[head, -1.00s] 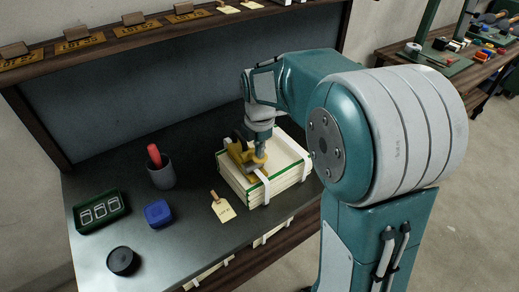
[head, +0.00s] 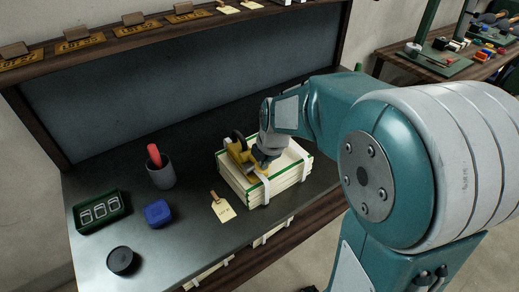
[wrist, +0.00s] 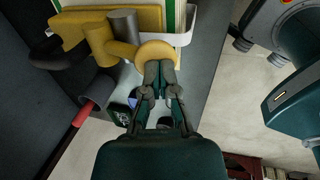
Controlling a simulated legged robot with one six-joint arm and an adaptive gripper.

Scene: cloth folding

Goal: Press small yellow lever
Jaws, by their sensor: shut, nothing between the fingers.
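A yellow tool (head: 237,156) sits on top of a strapped white stack (head: 285,183). In the wrist view the small yellow lever (wrist: 157,50) is a rounded yellow tab beside a grey cylinder and the tool's yellow body (wrist: 82,24). My gripper (wrist: 160,68) is shut and empty. Its fingertips are at the rounded tab and overlap its lower edge in the wrist view; I cannot tell whether they touch it. In the head view my gripper (head: 262,163) is tilted at the tool's right side and partly hides the lever.
On the dark bench are a cup (head: 161,173) with a red-handled item, a blue block (head: 158,213), a green tray (head: 101,213), a black round item (head: 122,261) and a paper tag (head: 222,207). White straps (head: 265,190) wrap the stack. The bench front has some clear room.

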